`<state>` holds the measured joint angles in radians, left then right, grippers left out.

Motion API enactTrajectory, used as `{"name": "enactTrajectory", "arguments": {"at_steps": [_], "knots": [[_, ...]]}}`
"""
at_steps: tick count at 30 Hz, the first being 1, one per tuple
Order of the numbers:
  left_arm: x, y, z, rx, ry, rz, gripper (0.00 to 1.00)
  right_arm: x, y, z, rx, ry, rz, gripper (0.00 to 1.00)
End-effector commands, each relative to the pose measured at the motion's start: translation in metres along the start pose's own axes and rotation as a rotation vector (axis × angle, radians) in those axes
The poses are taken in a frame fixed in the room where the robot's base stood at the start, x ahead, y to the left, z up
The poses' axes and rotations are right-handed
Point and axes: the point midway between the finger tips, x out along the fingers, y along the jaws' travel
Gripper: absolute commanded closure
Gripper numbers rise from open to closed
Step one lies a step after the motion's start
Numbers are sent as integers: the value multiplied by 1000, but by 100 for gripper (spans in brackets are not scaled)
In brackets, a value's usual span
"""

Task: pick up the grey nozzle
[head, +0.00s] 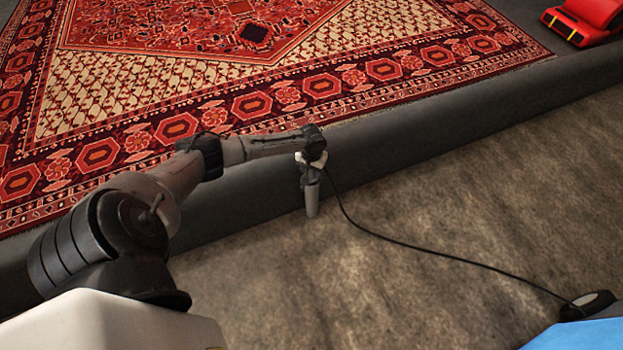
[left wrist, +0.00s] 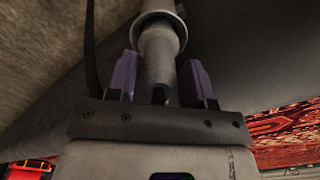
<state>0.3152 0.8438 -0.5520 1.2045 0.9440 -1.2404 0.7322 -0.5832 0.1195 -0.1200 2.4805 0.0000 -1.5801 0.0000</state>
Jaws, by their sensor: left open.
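The grey nozzle (head: 312,200) shows in the head view as a short grey cylinder, upright just below my left gripper (head: 310,176), in front of the dark kerb. Its upper part is hidden by the gripper. In the left wrist view the nozzle (left wrist: 158,45) has a wider collar and a narrower end that lies between the two purple fingers of my left gripper (left wrist: 158,80). The fingers stand on either side of it, open, with a gap visible at least on the left. I cannot tell whether the right finger touches it. My right gripper is not in view.
A black cable (head: 440,248) runs from near my left gripper to a dark rounded object (head: 590,301) beside a blue surface (head: 580,335). A long dark kerb (head: 450,110) separates the patterned rug (head: 250,105) from the bare brown floor (head: 440,200). A red object (head: 590,18) is at the far right.

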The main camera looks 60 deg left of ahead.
Motion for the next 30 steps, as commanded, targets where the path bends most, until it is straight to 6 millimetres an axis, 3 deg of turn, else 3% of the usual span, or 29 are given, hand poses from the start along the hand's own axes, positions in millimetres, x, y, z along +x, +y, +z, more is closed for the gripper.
{"name": "enactTrajectory", "arguments": {"at_steps": [1, 4, 13, 26, 30], "knots": [[12, 0, 0, 0, 1, 0, 52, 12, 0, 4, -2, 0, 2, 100], [21, 0, 0, 0, 1, 0, 52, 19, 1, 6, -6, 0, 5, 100], [22, 0, 0, 1, 1, 1, 52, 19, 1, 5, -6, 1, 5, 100], [22, 0, 0, 1, 1, 1, 93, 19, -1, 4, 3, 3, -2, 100], [22, 0, 0, 1, 0, 1, 94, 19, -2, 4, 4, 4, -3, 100]]}}
